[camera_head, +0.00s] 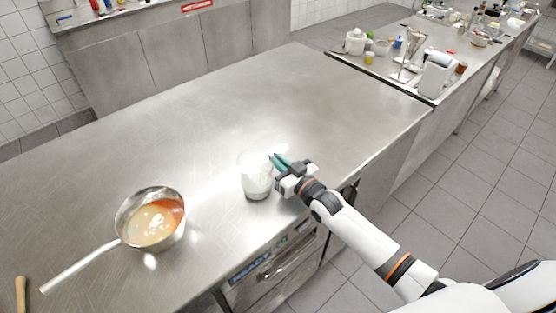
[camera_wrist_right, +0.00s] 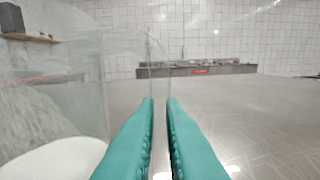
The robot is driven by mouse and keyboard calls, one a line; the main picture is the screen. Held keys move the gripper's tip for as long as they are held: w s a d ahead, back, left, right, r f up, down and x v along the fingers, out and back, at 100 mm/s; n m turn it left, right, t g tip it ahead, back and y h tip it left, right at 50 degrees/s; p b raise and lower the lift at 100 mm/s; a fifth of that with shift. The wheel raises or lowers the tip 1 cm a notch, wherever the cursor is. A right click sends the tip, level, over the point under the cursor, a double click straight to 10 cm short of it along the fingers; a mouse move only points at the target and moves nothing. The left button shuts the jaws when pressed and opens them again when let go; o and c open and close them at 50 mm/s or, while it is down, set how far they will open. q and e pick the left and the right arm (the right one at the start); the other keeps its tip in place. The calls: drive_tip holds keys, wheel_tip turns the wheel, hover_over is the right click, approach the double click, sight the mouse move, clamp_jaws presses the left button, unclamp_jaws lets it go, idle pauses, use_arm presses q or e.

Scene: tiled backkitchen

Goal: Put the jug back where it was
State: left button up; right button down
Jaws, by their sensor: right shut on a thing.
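The jug (camera_head: 256,181) is clear, with something white inside, and looks upright near the front edge of the steel counter (camera_head: 190,130). I cannot tell whether its base touches the counter. My right gripper (camera_head: 277,164) comes from the right, its teal fingers shut on the jug's right side. In the right wrist view, the clear wall of the jug (camera_wrist_right: 100,70) fills the left, with white contents low down. The right fingers (camera_wrist_right: 160,120) pinch a thin clear part of it, either rim or handle. My left gripper is not in view.
A saucepan (camera_head: 128,205) with orange sauce and white patches stands to the left, its long handle pointing to the lower left. A wooden handle (camera_head: 21,297) lies at the lower left corner. The counter behind the jug is clear. Another counter (camera_head: 400,75) holds kitchen items.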

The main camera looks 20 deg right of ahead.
drive_tip(key=c, duration=1.5)
unclamp_jaws()
drive_tip(key=shift+c, duration=0.2)
drive_tip(key=b+v, duration=0.1)
drive_tip(key=v, duration=1.1)
drive_tip(key=shift+r+b, duration=0.1)
drive_tip(key=shift+b, duration=0.25)
